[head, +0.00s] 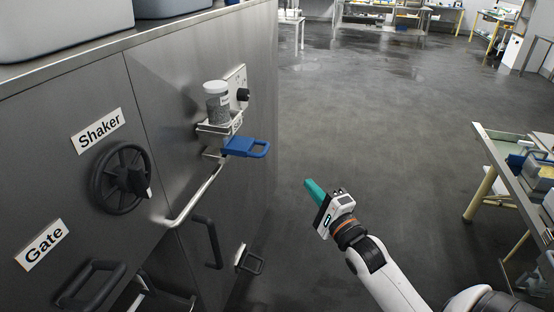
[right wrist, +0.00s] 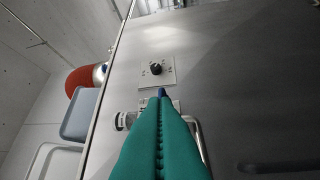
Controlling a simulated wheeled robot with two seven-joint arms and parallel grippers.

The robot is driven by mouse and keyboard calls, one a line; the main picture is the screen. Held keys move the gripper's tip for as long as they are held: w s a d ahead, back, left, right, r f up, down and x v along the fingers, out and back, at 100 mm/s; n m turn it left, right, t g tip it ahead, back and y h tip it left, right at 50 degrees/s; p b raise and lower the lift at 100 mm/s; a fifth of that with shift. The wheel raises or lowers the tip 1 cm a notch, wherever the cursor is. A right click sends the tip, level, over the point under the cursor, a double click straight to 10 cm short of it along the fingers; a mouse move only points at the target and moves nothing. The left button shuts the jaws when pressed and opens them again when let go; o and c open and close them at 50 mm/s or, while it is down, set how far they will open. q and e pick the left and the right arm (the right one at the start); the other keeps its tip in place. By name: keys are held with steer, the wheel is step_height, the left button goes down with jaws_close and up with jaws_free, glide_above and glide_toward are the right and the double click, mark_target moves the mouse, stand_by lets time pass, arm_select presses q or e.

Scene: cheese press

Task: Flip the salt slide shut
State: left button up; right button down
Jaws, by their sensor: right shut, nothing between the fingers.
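The salt slide (head: 245,147) is a flat blue plate with a loop handle. It sticks out to the right, below a clear jar of grey grains with a white lid (head: 216,101), on the steel machine's front. A small blue part of the slide (right wrist: 162,92) shows in the right wrist view, just beyond my fingertips, mostly hidden by them. My right gripper (head: 311,186) has teal fingers pressed together, empty. In the head view it is right of and below the slide, apart from it. The jar (right wrist: 122,121) lies left of the fingers in the wrist view. My left gripper is not in view.
A black knob on a plate (head: 243,95) sits behind the jar. A bent steel pipe (head: 196,200) runs below the slide. The Shaker handwheel (head: 121,178) is on the left panel. A table with trays (head: 496,160) stands at right. Open floor lies between.

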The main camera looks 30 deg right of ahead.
steer(key=b, duration=0.5)
glide_toward(252, 146)
steer(key=w+d, duration=0.3)
steer(key=d, duration=0.1)
steer(key=shift+s+r, duration=0.2)
steer(key=shift+r, duration=0.15)
steer(key=w+a+p, duration=0.2)
steer(key=w+a, duration=0.1)
steer(key=w, duration=0.1)
steer(key=shift+a+r, duration=0.1)
steer(key=shift+a, duration=0.15)
